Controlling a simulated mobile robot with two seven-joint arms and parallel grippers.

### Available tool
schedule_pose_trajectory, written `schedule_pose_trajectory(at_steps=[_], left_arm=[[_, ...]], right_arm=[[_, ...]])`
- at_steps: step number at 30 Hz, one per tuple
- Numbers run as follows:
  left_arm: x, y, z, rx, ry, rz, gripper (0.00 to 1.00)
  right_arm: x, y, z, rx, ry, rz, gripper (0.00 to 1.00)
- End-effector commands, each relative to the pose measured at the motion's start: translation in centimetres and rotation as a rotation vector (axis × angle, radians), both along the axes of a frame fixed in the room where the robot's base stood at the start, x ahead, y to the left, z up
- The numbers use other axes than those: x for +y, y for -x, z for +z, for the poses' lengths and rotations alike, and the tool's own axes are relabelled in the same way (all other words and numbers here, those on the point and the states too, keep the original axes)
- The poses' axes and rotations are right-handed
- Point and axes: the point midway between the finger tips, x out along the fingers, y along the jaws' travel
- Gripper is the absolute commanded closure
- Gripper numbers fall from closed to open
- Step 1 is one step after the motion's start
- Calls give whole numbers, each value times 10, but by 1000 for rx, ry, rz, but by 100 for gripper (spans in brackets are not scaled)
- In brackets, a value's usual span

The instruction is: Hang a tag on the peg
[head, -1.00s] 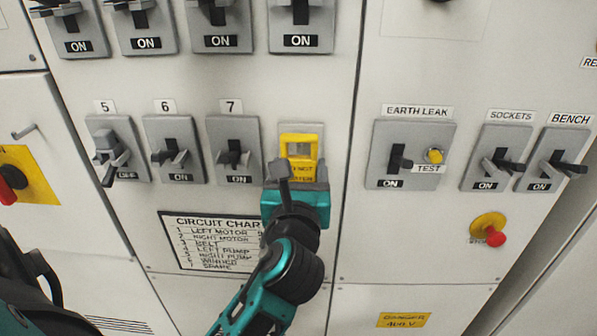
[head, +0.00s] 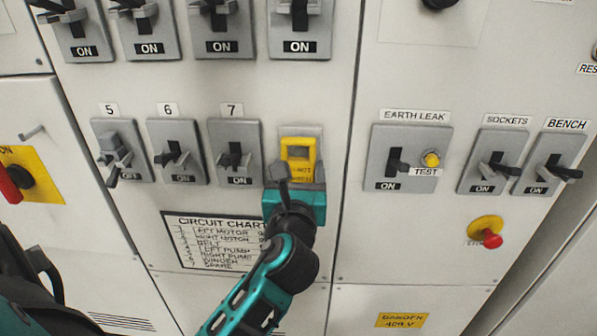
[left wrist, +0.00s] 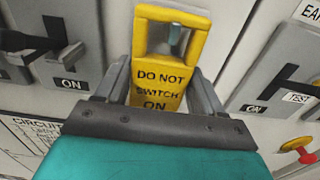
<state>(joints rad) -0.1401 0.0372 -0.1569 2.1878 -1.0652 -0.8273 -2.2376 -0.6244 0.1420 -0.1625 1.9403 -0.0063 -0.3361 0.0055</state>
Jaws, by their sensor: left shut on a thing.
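The yellow tag (head: 298,152) has a square window in its upper part. The left wrist view shows the tag (left wrist: 158,78) close up, reading "DO NOT SWITCH ON". My left gripper (head: 291,183) is shut on its lower part, with one finger at each side. The tag is upright in front of a grey plate (head: 316,131) right of switch 7. A small greyish part (left wrist: 175,40) shows through the window; I cannot tell whether it passes through. A short grey peg (head: 33,132) sticks out bare from the left cabinet. My right gripper is out of view.
Switches 5 (head: 120,150), 6 (head: 177,152) and 7 (head: 235,153) stand left of the tag, their levers protruding. The earth leak switch (head: 408,158) is to the right. A circuit chart (head: 190,255) is below. A red stop button (head: 492,240) sits lower right.

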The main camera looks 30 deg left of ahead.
Motion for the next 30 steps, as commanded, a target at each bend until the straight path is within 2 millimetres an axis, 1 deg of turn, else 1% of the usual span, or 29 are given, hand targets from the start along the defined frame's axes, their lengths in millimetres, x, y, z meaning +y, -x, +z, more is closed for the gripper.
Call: schedule_pose_trajectory(at_steps=[8, 9, 18, 30], left_arm=[[0, 0, 0, -1, -1, 0, 61], [0, 0, 0, -1, -1, 0, 30], [0, 0, 0, -1, 1, 0, 2], [1, -1, 0, 1, 1, -1, 2]], right_arm=[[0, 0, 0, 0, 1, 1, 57], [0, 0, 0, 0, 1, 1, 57], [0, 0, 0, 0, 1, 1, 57], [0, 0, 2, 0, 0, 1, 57]])
